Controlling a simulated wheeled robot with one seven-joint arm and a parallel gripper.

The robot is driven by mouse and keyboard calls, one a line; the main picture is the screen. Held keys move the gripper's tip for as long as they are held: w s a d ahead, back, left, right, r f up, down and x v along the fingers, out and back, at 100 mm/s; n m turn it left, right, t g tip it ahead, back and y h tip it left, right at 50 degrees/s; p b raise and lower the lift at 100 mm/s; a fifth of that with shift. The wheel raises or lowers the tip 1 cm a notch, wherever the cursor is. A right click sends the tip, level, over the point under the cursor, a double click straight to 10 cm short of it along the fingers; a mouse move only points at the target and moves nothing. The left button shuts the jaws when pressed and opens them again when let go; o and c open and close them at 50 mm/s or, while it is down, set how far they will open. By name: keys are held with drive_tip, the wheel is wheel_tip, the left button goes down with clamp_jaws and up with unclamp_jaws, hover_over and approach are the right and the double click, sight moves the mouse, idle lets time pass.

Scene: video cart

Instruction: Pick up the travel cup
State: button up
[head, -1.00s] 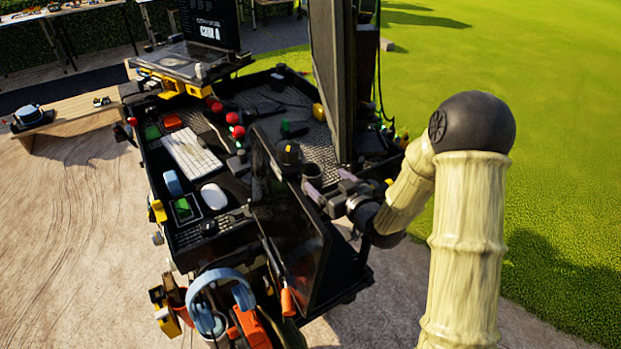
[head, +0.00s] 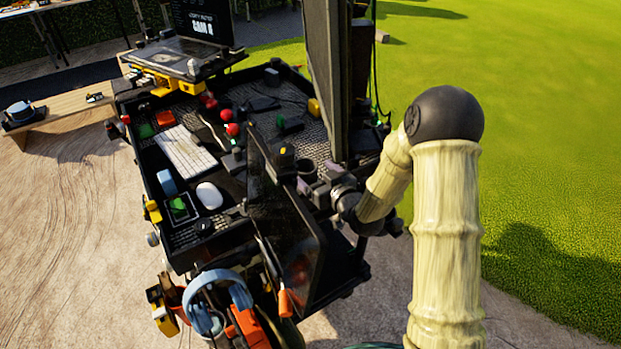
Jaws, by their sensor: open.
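A small dark upright cylinder (head: 306,168) stands at the cart's right side, just behind the tilted dark screen; it looks like the travel cup, though it is too small and dark to be sure. My gripper (head: 312,188) is open at the end of my arm, pointing left. It is very near the cylinder, on its near side. I cannot tell whether the fingers are around it or beside it. The screen partly hides the fingertips and the cylinder's lower part.
The tilted dark screen (head: 283,215) stands close left of my gripper. A tall dark panel (head: 328,75) rises behind it. The cart's tray holds a white keyboard (head: 184,153), a white mouse (head: 209,195) and a dark yellow-topped object (head: 285,156). Headphones (head: 240,292) hang in front. Grass lies open at right.

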drive_tip(key=shift+s+a, duration=0.25)
drive_tip(key=shift+a, duration=0.3)
drive_tip(key=shift+c, duration=0.8)
drive_tip(key=shift+a, duration=0.1)
drive_tip(key=c, duration=0.8)
drive_tip(key=shift+c, duration=0.9)
drive_tip(key=shift+d, duration=0.2)
drive_tip(key=shift+w, duration=0.1)
